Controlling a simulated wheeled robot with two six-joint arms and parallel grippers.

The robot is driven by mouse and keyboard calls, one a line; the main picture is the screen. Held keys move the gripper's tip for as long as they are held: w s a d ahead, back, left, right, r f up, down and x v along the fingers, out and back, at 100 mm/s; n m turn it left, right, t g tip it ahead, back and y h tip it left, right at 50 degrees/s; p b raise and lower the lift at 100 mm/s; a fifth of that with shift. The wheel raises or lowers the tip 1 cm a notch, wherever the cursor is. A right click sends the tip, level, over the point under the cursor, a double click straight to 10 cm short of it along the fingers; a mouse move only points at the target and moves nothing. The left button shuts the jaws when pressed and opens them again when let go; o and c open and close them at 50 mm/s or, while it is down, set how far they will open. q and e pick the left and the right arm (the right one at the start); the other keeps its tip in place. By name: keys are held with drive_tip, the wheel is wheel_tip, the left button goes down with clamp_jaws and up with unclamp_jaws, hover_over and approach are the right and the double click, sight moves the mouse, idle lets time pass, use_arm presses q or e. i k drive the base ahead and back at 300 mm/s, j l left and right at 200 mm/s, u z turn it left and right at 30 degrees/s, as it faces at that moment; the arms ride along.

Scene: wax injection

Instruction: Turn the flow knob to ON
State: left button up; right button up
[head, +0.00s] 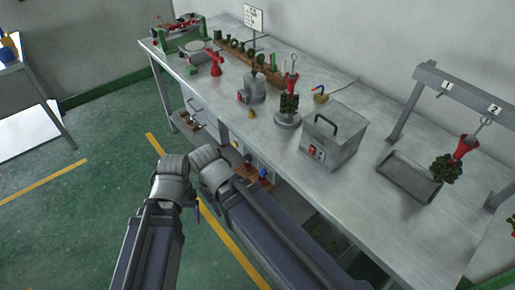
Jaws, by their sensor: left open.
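The flow knob is too small to tell for certain. A small metal pot unit (257,88) stands near the front edge of the bench (290,185), with a red and black control on its left side and a brass-coloured piece (251,113) in front. A grey metal box (333,137) with a black handle and red switches stands to its right. My left arm (172,185) is folded in front of the bench, below its top and apart from both units. My left gripper is open; its fingertips are hard to make out against the arm links.
Red clamps hold green wax trees, one above a round base (287,119), another on the numbered rack (440,76) at right. A dark tray (409,178) lies below the rack. The bench front right is clear.

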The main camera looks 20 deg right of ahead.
sight(262, 172)
drive_tip(key=k+l+z, duration=0.15)
drive_tip(key=k+l, duration=0.15)
drive_tip(key=k, duration=0.15)
drive_tip(key=k+l+z, duration=0.2)
drive_tip(key=k+l, duration=0.15)
drive_tip(key=j+z, duration=0.25)
drive_tip(key=j, duration=0.4)
drive_tip(key=k+j+z, duration=0.25)
drive_tip(key=j, duration=0.4)
drive_tip(key=i, duration=0.1)
